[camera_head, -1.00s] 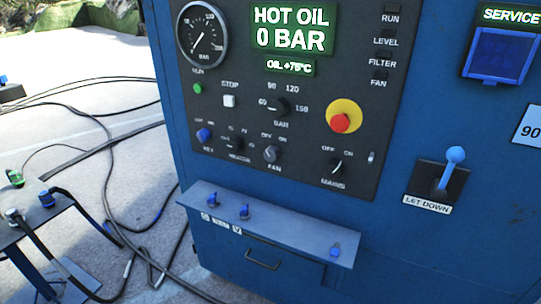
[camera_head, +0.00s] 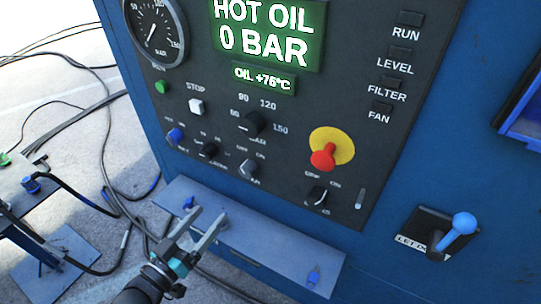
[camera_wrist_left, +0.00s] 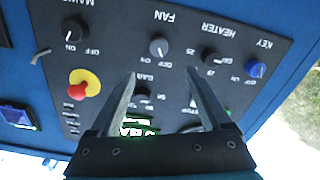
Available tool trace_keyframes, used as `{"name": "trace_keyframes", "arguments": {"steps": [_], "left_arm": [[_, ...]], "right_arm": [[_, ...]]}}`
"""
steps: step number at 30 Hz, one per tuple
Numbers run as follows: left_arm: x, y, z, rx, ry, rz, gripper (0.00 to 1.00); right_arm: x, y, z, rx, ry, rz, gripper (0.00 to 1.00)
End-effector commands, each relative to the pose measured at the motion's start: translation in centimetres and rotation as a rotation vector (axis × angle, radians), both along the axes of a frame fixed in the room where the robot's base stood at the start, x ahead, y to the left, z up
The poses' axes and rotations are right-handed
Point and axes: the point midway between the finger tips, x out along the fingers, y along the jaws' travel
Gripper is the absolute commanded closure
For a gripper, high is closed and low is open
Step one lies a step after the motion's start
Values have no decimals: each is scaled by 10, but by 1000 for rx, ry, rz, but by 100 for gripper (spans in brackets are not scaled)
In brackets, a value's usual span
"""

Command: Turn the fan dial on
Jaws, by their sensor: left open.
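My left gripper (camera_head: 207,224) is open and empty, below and left of the dial, in front of the ledge under the panel. It also shows in the left wrist view (camera_wrist_left: 163,80). My right gripper is not in view.
Beside the dial are the heater knob (camera_head: 208,150), the blue key knob (camera_head: 175,136) and the mains knob (camera_head: 317,195). A red emergency button (camera_head: 323,158) sits to the right. A ledge (camera_head: 285,250) with blue fittings juts out below. A blue lever (camera_head: 462,225) stands at right.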

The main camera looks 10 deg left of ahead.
Motion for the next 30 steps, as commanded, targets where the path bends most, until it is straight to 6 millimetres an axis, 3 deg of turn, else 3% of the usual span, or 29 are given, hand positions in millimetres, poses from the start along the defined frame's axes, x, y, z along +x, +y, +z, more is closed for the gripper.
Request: {"name": "trace_keyframes", "arguments": {"steps": [8,30], "left_arm": [[23,-9,5,-4,-12,-4,19],[129,-48,2,-4,-7,-3,19]], "right_arm": [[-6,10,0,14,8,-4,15],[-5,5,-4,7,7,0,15]]}}
